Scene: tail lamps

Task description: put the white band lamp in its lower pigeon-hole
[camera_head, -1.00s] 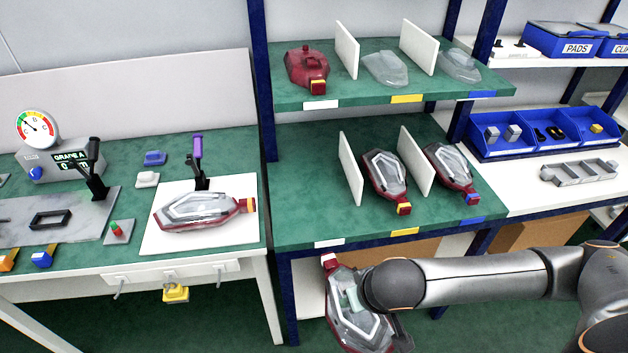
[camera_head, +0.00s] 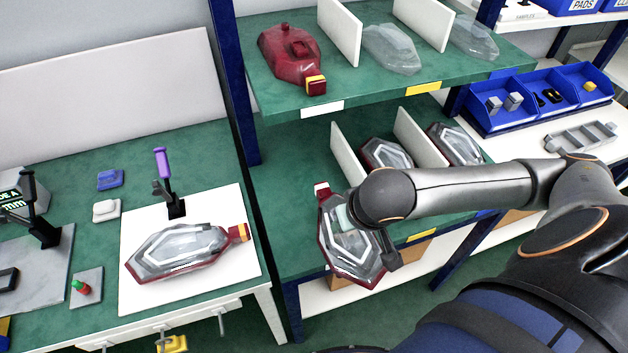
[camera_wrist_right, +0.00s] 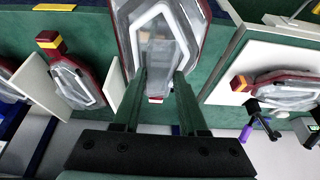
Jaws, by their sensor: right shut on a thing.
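The white band lamp (camera_head: 345,255) is a grey-clear lamp with a red rim and a white band at its upper end. My right gripper (camera_wrist_right: 160,74) is shut on it; the lamp fills the top middle of the right wrist view (camera_wrist_right: 158,35). In the head view it hangs tilted at the front edge of the lower shelf (camera_head: 285,165), before the left pigeon-hole. That hole, left of a white divider (camera_head: 347,155), looks empty; its front label is not visible. My arm hides part of the lamp. My left gripper is not in view.
Two lamps lie in the other lower holes, one in the middle (camera_head: 385,153) and one at right (camera_head: 455,143). The upper shelf (camera_head: 380,90) holds a red housing (camera_head: 290,57) and clear covers. A yellow-banded lamp (camera_head: 180,250) lies on the left table's white mat.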

